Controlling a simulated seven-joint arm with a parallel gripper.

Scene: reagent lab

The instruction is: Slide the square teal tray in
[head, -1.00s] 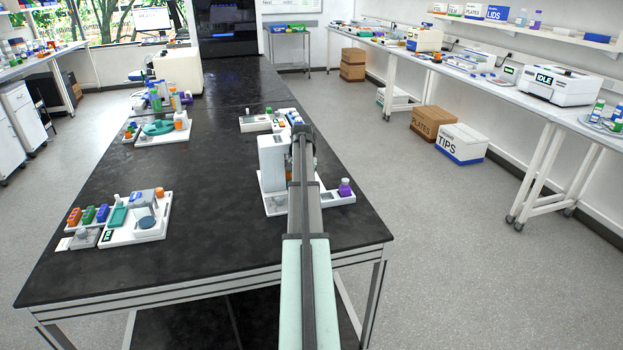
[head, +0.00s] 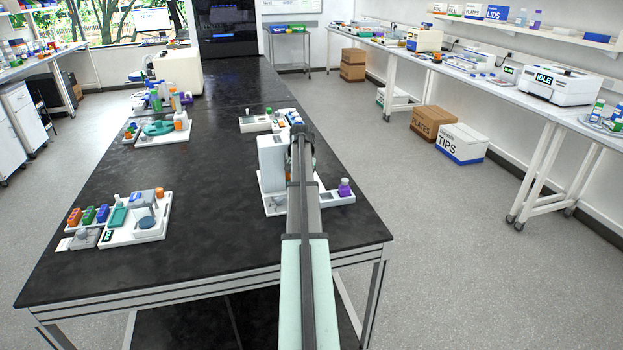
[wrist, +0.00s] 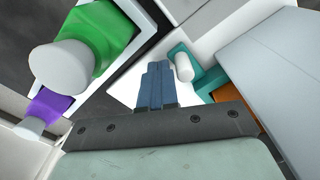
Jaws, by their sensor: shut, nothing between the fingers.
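My gripper (wrist: 156,75) is shut and empty in the wrist view, its blue fingers together over a white surface. A teal part (wrist: 207,81), which looks like the square teal tray, lies just right of the fingers. A white rounded cylinder (wrist: 183,66) sits at its left side, like a handle. The fingers look apart from it, though the gap is hard to judge. Much of the teal part is covered by a pale grey panel (wrist: 272,70) and my gripper body. In the head view my arm hides the fingertips and this teal part.
A green bottle (wrist: 98,38) and a purple bottle (wrist: 52,107), both white-capped, stand left in the wrist view. An orange part (wrist: 226,94) lies beside the teal one. A white device (head: 271,160) stands beside my arm. The black bench (head: 210,170) is clear at its middle.

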